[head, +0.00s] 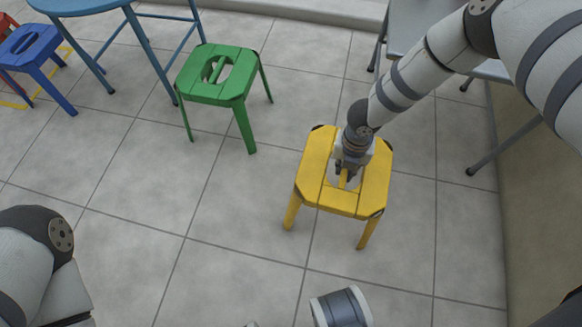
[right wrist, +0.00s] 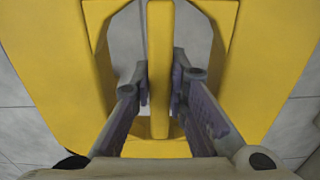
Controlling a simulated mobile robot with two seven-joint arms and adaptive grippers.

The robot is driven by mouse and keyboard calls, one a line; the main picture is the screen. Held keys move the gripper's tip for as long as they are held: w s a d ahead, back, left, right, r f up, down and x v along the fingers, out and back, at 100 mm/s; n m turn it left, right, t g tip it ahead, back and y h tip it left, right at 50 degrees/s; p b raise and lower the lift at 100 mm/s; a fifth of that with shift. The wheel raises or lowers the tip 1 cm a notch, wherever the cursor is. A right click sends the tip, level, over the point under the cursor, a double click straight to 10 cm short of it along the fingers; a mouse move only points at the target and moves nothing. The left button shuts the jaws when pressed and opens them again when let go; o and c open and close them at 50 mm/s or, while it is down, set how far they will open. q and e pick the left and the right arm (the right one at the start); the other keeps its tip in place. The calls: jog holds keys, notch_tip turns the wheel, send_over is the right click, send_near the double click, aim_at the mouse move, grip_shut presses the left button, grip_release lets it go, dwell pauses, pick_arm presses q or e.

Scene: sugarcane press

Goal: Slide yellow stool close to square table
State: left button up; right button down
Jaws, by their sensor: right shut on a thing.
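The yellow stool (head: 375,186) stands upright on the tiled floor, right of centre in the head view. Its seat has an opening with a narrow bar down the middle. My right gripper (head: 346,172) reaches into this opening from above and is shut on the middle bar. In the right wrist view, the fingers of the right gripper (right wrist: 160,88) are on both sides of the bar (right wrist: 160,45). A grey-topped table (head: 408,30) with metal legs is at the top right, partly hidden by my right arm; its full shape cannot be seen. My left gripper is out of view.
A green stool (head: 217,75) stands left of the yellow one. A blue table (head: 75,5) and a blue stool (head: 30,45) are at the top left. A wall (head: 540,190) runs along the right. The floor left of the yellow stool is clear.

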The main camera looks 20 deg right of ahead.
aim_at(386, 176)
jog(key=s+d+p, duration=0.1)
jog(key=s+d, duration=0.1)
jog(key=s+d+p, duration=0.1)
jog(key=d, duration=0.2)
jog(key=s+d, duration=0.2)
jog(key=d, duration=0.1)
jog(key=shift+s+d+p, duration=0.2)
jog(key=shift+s+p, duration=0.15)
jog(key=shift+p, duration=0.05)
jog(key=shift+s+d, duration=0.1)
jog(key=s+d+b, duration=0.1)
jog(key=s+d, duration=0.5)
jog(key=d, duration=0.3)
jog(key=shift+s+d, duration=0.35)
jog(key=shift+d, duration=0.1)
